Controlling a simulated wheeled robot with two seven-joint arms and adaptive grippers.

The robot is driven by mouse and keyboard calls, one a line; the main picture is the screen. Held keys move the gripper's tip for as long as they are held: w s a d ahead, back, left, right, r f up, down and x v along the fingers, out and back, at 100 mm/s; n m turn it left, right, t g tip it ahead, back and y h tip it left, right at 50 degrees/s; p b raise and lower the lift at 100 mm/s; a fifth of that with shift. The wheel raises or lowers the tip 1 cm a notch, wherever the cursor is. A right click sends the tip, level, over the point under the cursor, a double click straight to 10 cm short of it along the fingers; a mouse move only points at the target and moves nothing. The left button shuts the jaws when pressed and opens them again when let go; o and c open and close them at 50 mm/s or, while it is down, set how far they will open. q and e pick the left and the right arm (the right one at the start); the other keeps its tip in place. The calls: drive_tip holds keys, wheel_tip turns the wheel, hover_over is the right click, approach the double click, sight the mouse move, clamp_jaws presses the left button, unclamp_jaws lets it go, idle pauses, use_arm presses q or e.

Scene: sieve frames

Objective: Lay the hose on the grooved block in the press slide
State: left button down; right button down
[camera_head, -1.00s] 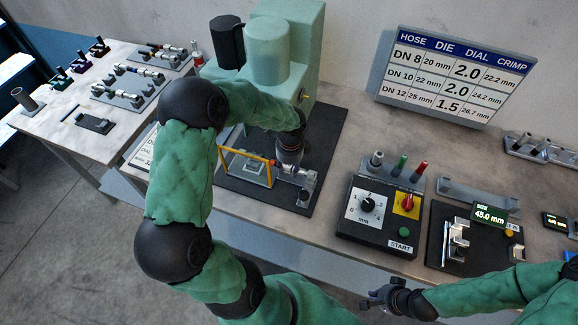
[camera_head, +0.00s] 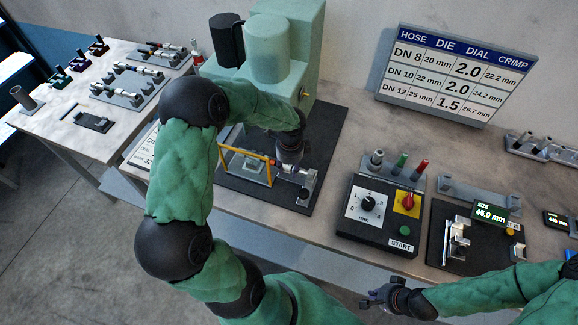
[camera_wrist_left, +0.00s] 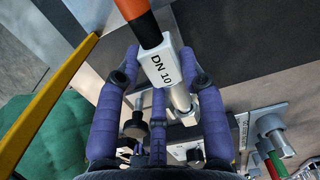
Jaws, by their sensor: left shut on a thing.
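My left gripper (camera_head: 290,168) is over the press base, in front of the green press (camera_head: 283,50). In the left wrist view its purple fingers (camera_wrist_left: 155,85) are shut on the hose (camera_wrist_left: 160,66) at its white DN 10 label. An orange band and black end stick out above the label; a metal fitting lies below it. A grey block (camera_head: 304,192) sits by the hose at the right of the press base. I cannot tell whether the hose touches it, and its groove does not show clearly. My right gripper (camera_head: 374,298) is in front of the bench, and its jaws are too small to read.
A yellow guard frame (camera_head: 246,153) stands close left of my left gripper. The control box (camera_head: 382,215) with dial and START button is to the right, then a gauge stand (camera_head: 462,240). A side table (camera_head: 88,115) at left holds several hose parts.

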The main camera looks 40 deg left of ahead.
use_arm(q)
drive_tip(key=shift+f, duration=0.15)
drive_tip(key=c, duration=0.7)
unclamp_jaws()
drive_tip(key=r, duration=1.2)
drive_tip(key=shift+d, duration=0.2)
